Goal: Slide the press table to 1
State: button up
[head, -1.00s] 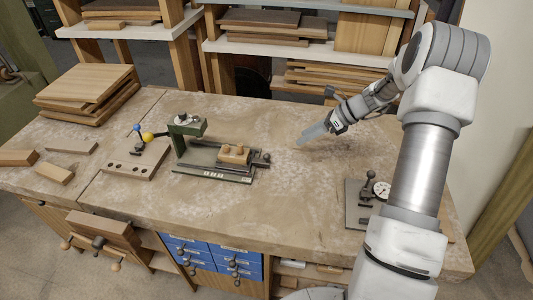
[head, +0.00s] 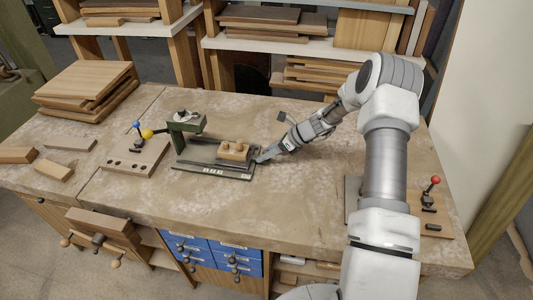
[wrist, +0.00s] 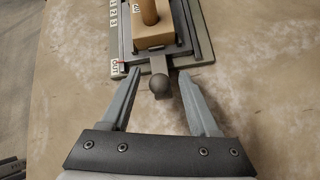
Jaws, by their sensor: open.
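The green veneer press (head: 188,128) stands on a dark base plate in the middle of the bench. Its press table (wrist: 172,50) carries a wooden block (head: 234,151) with pegs and sits at the right end of the base. In the wrist view, a label reading OUT (wrist: 115,66) is beside the table's near end, with number labels (wrist: 113,12) farther along. A round grey knob (wrist: 159,87) sticks out of the table's near end. My gripper (head: 262,158) is open, its fingers on either side of the knob, with gaps visible.
Stacked boards (head: 88,88) lie at the back left. The bench front centre is clear.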

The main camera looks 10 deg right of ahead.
jog(key=shift+a+f, duration=0.1)
grip_shut()
dwell(0.3)
dwell(1.1)
